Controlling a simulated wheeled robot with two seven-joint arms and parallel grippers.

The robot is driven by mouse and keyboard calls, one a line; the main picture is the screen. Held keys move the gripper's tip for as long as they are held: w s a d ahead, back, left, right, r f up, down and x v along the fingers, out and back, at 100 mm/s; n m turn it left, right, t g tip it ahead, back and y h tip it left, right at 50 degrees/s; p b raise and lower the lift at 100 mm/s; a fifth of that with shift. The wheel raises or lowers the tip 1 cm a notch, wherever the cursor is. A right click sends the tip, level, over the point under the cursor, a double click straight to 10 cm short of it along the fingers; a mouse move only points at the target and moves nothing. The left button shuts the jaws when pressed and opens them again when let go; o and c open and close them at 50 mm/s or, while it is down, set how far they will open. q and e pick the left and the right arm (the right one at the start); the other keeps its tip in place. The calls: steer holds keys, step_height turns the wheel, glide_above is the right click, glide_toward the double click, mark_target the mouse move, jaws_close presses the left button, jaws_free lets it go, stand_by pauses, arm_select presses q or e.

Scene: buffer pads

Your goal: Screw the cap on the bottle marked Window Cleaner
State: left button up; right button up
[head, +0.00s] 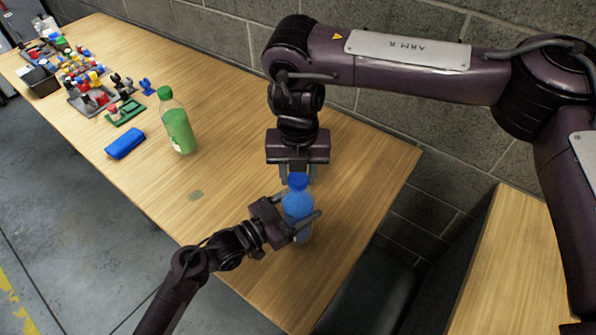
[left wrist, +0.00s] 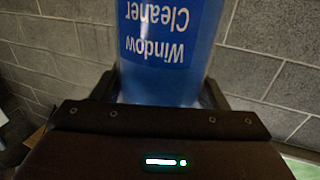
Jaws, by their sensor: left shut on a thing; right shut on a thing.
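The blue bottle (head: 298,207) stands upright near the right end of the table. Its label reads "Window Cleaner", upside down in the left wrist view (left wrist: 160,45). My left gripper (head: 300,222) is shut around the bottle's body from the left. The blue cap (head: 298,181) is at the top of the bottle, in line with its neck. My right gripper (head: 298,178) points down from above and is shut on the cap. Whether the cap's thread is engaged cannot be seen.
A green bottle (head: 178,124) with a green cap stands on the wooden table (head: 230,200), left of the grippers. A blue box-like item (head: 125,144) lies nearby. Several small coloured parts and trays (head: 92,98) fill the far left. A brick wall (head: 420,120) runs behind.

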steer(key=m, duration=1.5)
steer(key=o, duration=1.1)
steer(key=shift+o, duration=0.2)
step_height(320, 180, up, 12)
arm_select(q)
steer(key=o, duration=2)
